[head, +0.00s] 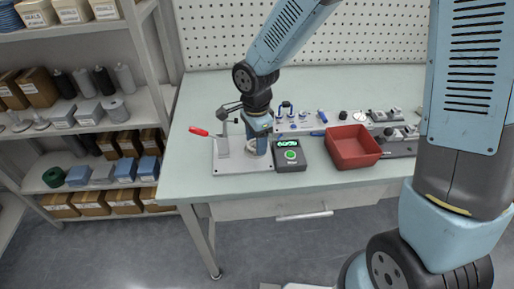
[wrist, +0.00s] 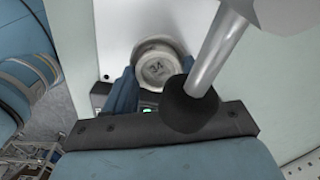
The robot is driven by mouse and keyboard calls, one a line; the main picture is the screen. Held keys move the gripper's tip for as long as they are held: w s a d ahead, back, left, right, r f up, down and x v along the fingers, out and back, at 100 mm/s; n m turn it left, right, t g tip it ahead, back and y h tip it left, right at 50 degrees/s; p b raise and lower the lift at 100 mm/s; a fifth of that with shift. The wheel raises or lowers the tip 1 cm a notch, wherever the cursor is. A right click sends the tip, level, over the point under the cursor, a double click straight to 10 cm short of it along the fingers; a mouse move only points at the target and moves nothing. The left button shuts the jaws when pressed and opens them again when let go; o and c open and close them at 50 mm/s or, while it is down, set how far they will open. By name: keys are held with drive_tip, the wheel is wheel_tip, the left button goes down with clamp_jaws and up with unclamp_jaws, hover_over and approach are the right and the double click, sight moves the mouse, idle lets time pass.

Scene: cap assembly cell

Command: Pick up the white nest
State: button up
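The white nest (wrist: 154,68) is a round, off-white cup with a raised rim and dark marks inside. In the wrist view it sits on a pale plate (wrist: 110,30). My gripper (wrist: 156,82) has one blue finger on each side of the nest's near part. The right finger is partly hidden by a metal rod with a black rubber tip (wrist: 190,103). I cannot tell whether the fingers press on the nest. In the head view my gripper (head: 258,148) is low over the fixture plate (head: 228,165) and mostly hides the nest.
A clamp with a red handle (head: 199,131) stands left of my gripper. A dark box with a green display (head: 289,155) is just right of it. A red bin (head: 353,147) and several small parts lie farther right. The bench (head: 190,180) is clear at front left.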

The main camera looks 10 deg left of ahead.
drive_tip(key=c, duration=0.7)
